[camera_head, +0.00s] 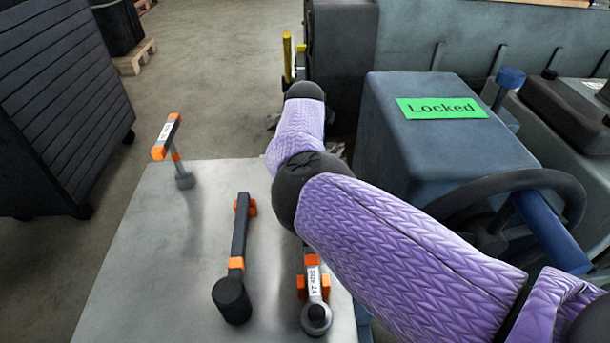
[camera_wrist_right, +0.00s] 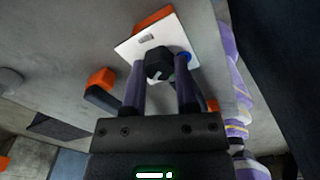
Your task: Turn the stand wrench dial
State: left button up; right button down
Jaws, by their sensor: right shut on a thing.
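In the right wrist view my right gripper (camera_wrist_right: 160,80) is shut on a dark faceted knob (camera_wrist_right: 158,64), which looks like the dial. A dark finger lies on each side of it. Behind the knob is a white plate (camera_wrist_right: 130,48) with an orange part (camera_wrist_right: 153,20) at its edge and a small blue spot beside the knob. In the head view my purple right arm reaches away from the lower right, and its gripper and the dial are hidden. A labelled wrench (camera_head: 315,285) sits in an orange holder on the grey table. My left gripper is in neither view.
A blue-grey engine housing with a green "Locked" sign (camera_head: 442,108) and a steering wheel (camera_head: 540,180) stand at right. A dark cabinet (camera_head: 60,110) stands at left.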

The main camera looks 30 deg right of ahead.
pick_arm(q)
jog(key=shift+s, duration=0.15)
pick_arm(e)
jog(key=c, duration=0.8)
grip_release()
jog(key=o, duration=0.4)
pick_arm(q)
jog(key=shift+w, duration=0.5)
pick_arm(e)
jog(key=shift+o, duration=0.2)
pick_arm(q)
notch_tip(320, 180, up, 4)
jog(key=p, duration=0.4)
pick_arm(e)
notch_tip(320, 180, up, 10)
